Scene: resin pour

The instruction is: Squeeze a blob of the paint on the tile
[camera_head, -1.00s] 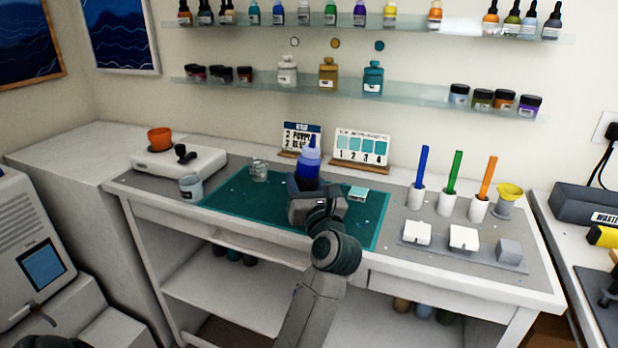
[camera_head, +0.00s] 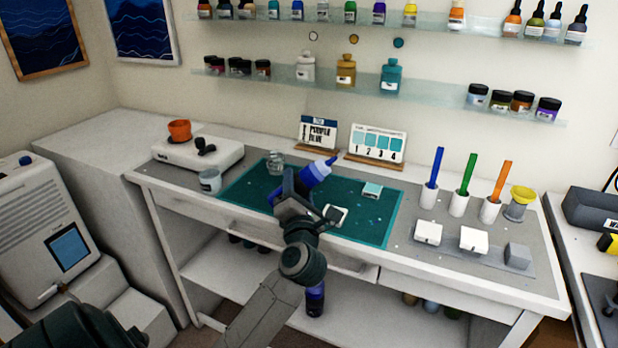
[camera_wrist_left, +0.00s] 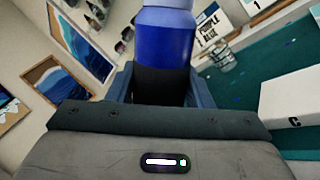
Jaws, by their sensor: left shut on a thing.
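My left gripper (camera_head: 290,195) is shut on a blue paint bottle (camera_head: 317,172) and holds it above the green mat. A small white tile (camera_head: 336,215) lies on the mat just right of the gripper. My right gripper is not in view.
The green mat (camera_head: 385,222) covers the middle of the bench. A glass jar (camera_head: 275,163) and a grey cup (camera_head: 210,181) stand to the left. Two cards, one with teal swatches (camera_head: 377,144), stand behind. Brush holders (camera_head: 458,204) and white blocks (camera_head: 428,232) are at right.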

